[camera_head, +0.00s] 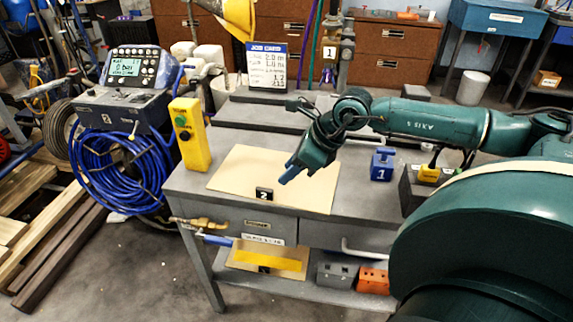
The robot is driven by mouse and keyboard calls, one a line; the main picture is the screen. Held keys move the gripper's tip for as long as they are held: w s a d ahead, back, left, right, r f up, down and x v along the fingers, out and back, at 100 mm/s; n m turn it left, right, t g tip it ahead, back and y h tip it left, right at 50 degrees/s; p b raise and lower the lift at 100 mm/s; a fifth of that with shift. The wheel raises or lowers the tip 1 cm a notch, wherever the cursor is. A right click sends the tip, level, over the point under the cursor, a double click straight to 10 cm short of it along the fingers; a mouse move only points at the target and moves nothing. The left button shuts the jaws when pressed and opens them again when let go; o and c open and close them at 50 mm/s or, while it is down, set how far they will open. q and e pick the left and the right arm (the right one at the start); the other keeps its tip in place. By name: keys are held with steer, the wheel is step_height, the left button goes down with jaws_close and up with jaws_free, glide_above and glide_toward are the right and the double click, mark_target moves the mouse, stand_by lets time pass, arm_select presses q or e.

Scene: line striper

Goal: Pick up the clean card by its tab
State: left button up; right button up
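A plain beige card (245,172) lies flat on the grey workbench (345,205), with no stripe on it. A small black tab (264,194) marked 2 stands at its front edge. My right gripper (286,178) reaches in from the right and points down over the card, behind and a little right of the tab. I see no contact with the tab. The fingers overlap from this angle, so I cannot tell whether they are open or shut. I see nothing held in them. My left gripper is out of view.
A yellow button box (190,134) stands at the bench's left edge. A blue block (382,164) marked 1 and a dark block with a yellow top (428,174) are on the right. A yellow-striped card (268,258) lies on the lower shelf. A blue hose coil (115,170) hangs left.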

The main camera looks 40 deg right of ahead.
mark_target(267, 190)
steer(key=shift+w+a+f, duration=0.2)
steer(key=shift+f, duration=0.3)
steer(key=b+x, duration=0.3)
steer(key=x, duration=0.3)
steer(key=shift+f, duration=0.1)
steer(key=shift+b+x, duration=0.7)
steer(key=shift+x, duration=0.15)
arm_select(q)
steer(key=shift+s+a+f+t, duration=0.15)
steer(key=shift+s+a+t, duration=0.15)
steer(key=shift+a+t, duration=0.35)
arm_select(e)
steer(key=shift+w+a, duration=0.1)
steer(key=shift+w, duration=0.05)
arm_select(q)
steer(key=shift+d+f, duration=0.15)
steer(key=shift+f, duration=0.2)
arm_select(e)
jaws_close()
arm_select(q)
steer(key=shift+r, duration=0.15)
